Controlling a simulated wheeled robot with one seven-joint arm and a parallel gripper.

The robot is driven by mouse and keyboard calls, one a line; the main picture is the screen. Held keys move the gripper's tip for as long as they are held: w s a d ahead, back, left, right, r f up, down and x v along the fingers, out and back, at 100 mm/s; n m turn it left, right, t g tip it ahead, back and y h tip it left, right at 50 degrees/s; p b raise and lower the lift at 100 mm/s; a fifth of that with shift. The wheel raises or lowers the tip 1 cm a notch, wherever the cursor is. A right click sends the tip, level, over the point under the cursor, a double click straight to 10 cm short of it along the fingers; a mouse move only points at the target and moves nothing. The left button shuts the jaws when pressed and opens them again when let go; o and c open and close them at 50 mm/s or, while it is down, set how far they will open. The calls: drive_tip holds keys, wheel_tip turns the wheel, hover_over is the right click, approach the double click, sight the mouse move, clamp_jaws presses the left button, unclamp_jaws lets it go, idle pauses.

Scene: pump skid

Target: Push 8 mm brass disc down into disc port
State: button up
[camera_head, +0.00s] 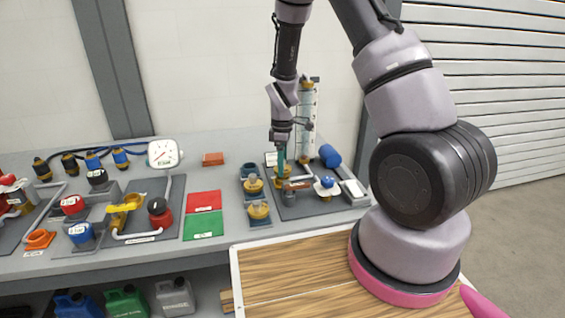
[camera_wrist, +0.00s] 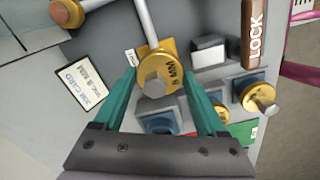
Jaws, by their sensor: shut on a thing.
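The brass disc marked 8 MM (camera_wrist: 172,78), with a hex knob on top, sits between the teal fingertips of my gripper (camera_wrist: 160,76) in the wrist view. My gripper is shut on it. In the head view my gripper (camera_head: 281,155) points down over the small skid at the right of the bench, with the brass disc (camera_head: 283,172) at its tips. A grey pipe (camera_wrist: 146,25) runs up to the disc in the wrist view. The disc port is hidden beneath the disc, and I cannot tell how deep the disc sits.
A brown LOCK handle (camera_wrist: 255,35) lies nearby. Two other brass discs (camera_head: 254,184) (camera_head: 258,210) stand on holders left of the skid, beside an empty blue holder (camera_head: 250,168). A job card (camera_wrist: 83,85) reads disc 8 mm. A blue cylinder (camera_head: 330,155) is close to the right.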

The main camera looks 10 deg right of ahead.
drive_tip(key=shift+f, duration=1.15)
drive_tip(key=o, duration=1.5)
